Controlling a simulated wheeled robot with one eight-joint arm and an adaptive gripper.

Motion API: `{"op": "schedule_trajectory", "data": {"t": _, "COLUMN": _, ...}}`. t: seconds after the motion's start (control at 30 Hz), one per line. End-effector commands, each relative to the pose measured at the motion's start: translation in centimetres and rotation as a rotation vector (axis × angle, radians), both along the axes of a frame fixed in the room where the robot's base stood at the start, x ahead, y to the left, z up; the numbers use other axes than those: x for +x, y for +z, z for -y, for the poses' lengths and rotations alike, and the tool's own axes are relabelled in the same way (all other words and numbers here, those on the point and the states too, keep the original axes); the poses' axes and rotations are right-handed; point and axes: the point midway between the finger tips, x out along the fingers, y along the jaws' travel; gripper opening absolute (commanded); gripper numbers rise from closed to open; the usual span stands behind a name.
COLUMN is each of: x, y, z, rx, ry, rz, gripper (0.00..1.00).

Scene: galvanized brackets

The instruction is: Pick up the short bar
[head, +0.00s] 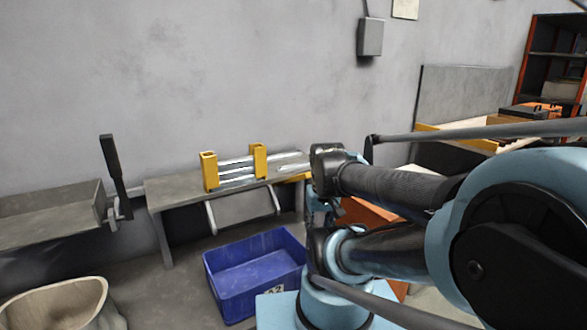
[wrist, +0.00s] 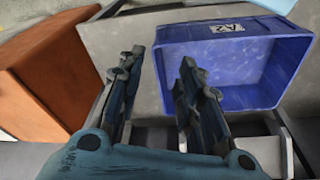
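Several silvery bars (head: 236,170) lie across two yellow holders on a grey bench in the head view. More silvery bar lengths (head: 288,157) show on the bench top right of the holders. I cannot tell which one is the short bar, and my arm may hide part of them. In the wrist view my gripper (wrist: 160,75) has its two dark fingers apart with nothing between them. No bar shows clearly there. In the head view I cannot make out the fingertips among my arm links.
The yellow holders (head: 210,171) stand on the bench (head: 172,190) against the wall. A blue crate (head: 255,275) is on the floor before it; it also shows in the wrist view (wrist: 232,65). An orange box (wrist: 52,65) is left there. A beige bin (head: 60,300) stands front left.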

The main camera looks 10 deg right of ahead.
Motion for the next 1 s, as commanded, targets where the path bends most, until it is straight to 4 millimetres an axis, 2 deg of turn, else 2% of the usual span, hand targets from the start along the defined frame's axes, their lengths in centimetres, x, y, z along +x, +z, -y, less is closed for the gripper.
{"op": "schedule_trajectory", "data": {"t": 0.07, "x": 0.0, "y": 0.0, "z": 0.0, "rx": 0.0, "ry": 0.0, "rz": 0.0, "gripper": 0.33}}
{"op": "schedule_trajectory", "data": {"t": 0.17, "x": -0.4, "y": 0.3, "z": 0.0, "rx": 0.0, "ry": -0.002, "rz": 0.006, "gripper": 0.5}}
{"op": "schedule_trajectory", "data": {"t": 0.23, "x": -0.6, "y": 0.9, "z": 0.0, "rx": 0.002, "ry": -0.01, "rz": 0.01, "gripper": 0.5}}
{"op": "schedule_trajectory", "data": {"t": 0.37, "x": 0.7, "y": 2.6, "z": -0.1, "rx": 0.01, "ry": -0.056, "rz": 0.002, "gripper": 0.5}}
{"op": "schedule_trajectory", "data": {"t": 0.7, "x": 7.3, "y": 10.4, "z": -0.3, "rx": 0.05, "ry": -0.296, "rz": -0.036, "gripper": 0.5}}
{"op": "schedule_trajectory", "data": {"t": 1.0, "x": 14.2, "y": 16.0, "z": -0.1, "rx": 0.077, "ry": -0.524, "rz": -0.073, "gripper": 0.5}}
